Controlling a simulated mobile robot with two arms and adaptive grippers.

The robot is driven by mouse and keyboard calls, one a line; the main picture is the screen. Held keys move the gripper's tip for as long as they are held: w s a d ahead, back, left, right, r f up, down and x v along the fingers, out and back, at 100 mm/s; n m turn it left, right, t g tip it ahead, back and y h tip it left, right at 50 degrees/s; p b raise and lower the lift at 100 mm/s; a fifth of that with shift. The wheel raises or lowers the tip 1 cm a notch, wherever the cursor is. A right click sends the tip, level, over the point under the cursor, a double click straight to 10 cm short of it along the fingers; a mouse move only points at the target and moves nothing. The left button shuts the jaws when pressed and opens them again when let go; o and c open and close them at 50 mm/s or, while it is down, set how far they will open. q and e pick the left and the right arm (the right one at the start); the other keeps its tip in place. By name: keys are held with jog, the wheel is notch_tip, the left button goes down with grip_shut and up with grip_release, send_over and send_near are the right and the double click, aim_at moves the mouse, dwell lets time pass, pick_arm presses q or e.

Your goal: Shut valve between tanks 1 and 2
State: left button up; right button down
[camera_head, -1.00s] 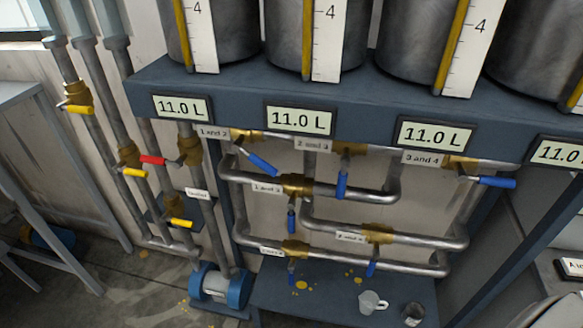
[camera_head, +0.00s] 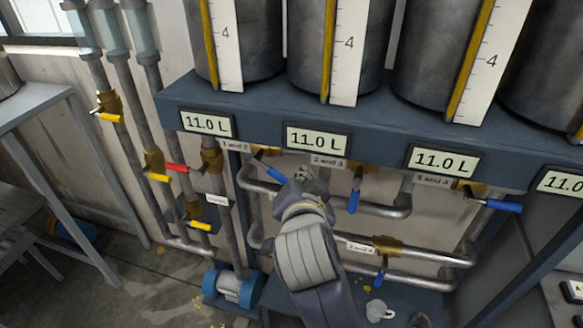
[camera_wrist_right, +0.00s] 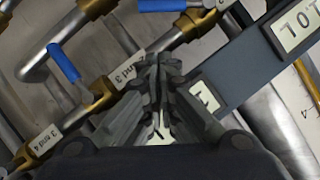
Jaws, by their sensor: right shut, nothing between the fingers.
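The valve labelled "1 and 2" (camera_head: 234,145) sits on the upper pipe below the first display. Its blue handle (camera_head: 272,169) slants down and right, neither along nor square to the pipe; in the right wrist view it seems to be the blue handle (camera_wrist_right: 165,5) at the top edge. My right gripper (camera_head: 303,177) is in front of the pipes, by the handle's lower end. In the wrist view its fingers (camera_wrist_right: 158,75) are shut and empty, apart from that handle in the picture. Whether they touch it is unclear in the head view. My left gripper is out of view.
The "2 and 3" valve's blue handle (camera_head: 354,190) hangs down just right of my gripper. The "3 and 4" handle (camera_head: 492,204) points right. Lower pipes and handles are partly behind my arm. Red and yellow valve handles (camera_head: 177,168) are at left.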

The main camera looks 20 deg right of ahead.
aim_at(273, 173)
jog(key=w+d+f+p, duration=0.1)
jog(key=w+f+p, duration=0.4)
jog(key=w, duration=0.4)
jog(key=shift+f, duration=0.35)
jog(key=shift+w, duration=0.1)
jog(key=shift+m, duration=0.3)
